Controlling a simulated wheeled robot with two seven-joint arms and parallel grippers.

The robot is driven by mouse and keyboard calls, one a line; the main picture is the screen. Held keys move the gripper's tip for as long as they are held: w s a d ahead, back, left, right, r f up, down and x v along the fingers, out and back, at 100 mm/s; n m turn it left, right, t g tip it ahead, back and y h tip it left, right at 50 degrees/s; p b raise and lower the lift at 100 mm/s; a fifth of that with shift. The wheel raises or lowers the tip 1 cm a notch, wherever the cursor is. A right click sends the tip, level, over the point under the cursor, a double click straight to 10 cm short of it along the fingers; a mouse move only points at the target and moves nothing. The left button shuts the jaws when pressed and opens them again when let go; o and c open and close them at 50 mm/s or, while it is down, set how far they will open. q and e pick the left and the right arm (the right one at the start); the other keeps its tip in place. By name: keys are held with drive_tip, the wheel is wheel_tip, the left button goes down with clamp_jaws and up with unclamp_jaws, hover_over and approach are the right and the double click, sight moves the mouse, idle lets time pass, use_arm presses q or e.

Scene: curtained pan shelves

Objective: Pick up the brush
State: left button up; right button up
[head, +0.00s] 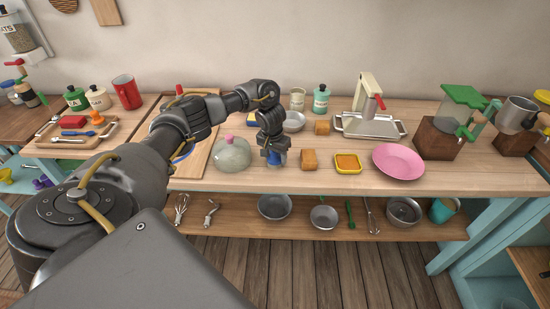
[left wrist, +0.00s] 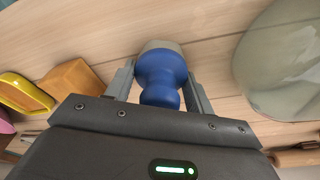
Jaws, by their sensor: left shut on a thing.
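The brush (left wrist: 161,76) has a round blue knob-like handle and a pale grey-beige base. In the left wrist view it stands between the two fingers of my left gripper (left wrist: 160,82), which is shut on the blue handle. In the head view the brush (head: 276,159) shows as a small blue shape under my left gripper (head: 273,152), at the front of the wooden counter. I cannot tell whether its base touches the counter. My right gripper is not in view.
A glass dome (head: 232,154) with a pink knob stands close left of the brush. A bread-like block (head: 309,159), a yellow dish (head: 348,163) and a pink plate (head: 398,162) stand to the right. A lower shelf (head: 340,229) holds bowls and utensils.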

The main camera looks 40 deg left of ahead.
use_arm(q)
drive_tip(key=shift+r, duration=0.55)
wheel_tip(320, 180, up, 3)
drive_tip(key=shift+f, duration=0.15)
drive_tip(key=s+d+r+p, duration=0.1)
drive_tip(key=s+r, duration=0.3)
drive_tip(key=s, duration=0.3)
drive_tip(key=s+d+r+p, duration=0.1)
drive_tip(key=s+r+p, duration=0.1)
drive_tip(key=s+r, duration=0.3)
drive_tip(key=shift+s+r+p, duration=0.15)
drive_tip(key=shift+s+p, duration=0.15)
drive_tip(key=shift+s, duration=0.65)
